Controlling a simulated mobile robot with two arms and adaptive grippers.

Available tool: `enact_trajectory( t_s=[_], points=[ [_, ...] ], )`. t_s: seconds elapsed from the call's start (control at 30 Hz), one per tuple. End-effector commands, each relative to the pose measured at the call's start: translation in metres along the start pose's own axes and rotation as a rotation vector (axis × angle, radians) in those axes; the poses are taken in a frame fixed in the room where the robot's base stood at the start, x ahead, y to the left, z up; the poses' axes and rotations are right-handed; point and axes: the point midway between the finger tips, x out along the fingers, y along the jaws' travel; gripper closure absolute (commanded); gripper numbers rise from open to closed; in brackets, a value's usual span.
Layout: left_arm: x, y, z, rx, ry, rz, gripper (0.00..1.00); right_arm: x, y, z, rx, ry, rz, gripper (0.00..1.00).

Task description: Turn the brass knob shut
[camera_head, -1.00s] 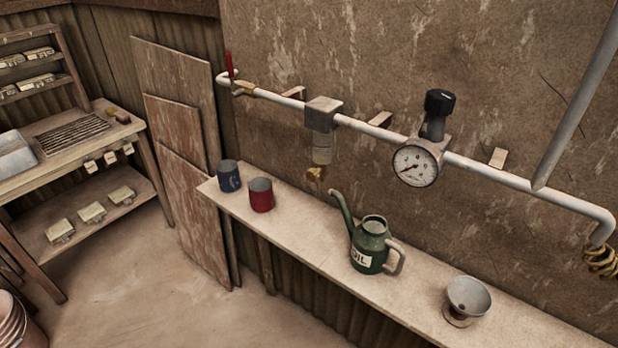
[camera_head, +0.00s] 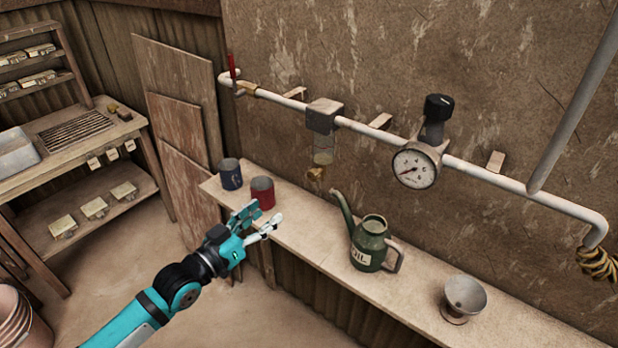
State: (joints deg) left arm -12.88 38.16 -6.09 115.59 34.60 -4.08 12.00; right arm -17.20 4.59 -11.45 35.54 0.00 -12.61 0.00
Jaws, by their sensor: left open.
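The small brass knob (camera_head: 316,173) sits at the bottom of the clear bowl (camera_head: 323,156) under the grey filter block (camera_head: 323,116) on the white wall pipe. Nothing touches it. My left gripper (camera_head: 262,219) is open and empty, in front of the shelf's edge, below and to the left of the knob. It overlaps the lower part of the red mug in the picture. My right gripper does not show.
The wall shelf (camera_head: 325,243) holds a blue mug (camera_head: 231,174), a red mug (camera_head: 263,192), a green oil can (camera_head: 369,243) and a metal cup (camera_head: 464,296). A pressure gauge (camera_head: 414,168) with a black knob (camera_head: 438,107) is on the pipe, right of the bowl.

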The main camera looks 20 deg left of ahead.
Motion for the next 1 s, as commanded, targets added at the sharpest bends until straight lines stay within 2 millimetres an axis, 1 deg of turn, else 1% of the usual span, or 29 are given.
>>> enact_trajectory(
  t_s=[0.2, 0.6, 0.7, 0.8, 0.9, 1.0],
  points=[
    [0.043, 0.0, -0.004, 0.0, 0.004, -0.001, 0.47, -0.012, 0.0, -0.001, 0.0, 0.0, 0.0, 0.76],
    [0.128, 0.0, -0.002, 0.0, 0.0, -0.001, 0.47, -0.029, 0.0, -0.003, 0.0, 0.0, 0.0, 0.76],
    [0.144, 0.0, -0.001, 0.002, 0.0, -0.001, 0.47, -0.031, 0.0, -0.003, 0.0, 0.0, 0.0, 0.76],
    [0.155, 0.0, 0.0, 0.001, -0.002, -0.002, 0.47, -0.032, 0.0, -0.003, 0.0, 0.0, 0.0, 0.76],
    [0.162, 0.0, 0.001, 0.001, -0.001, -0.001, 0.47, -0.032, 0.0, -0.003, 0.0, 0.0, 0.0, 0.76],
    [0.164, 0.0, 0.001, 0.001, -0.002, -0.001, 0.47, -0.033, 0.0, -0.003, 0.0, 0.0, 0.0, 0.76]
  ],
)
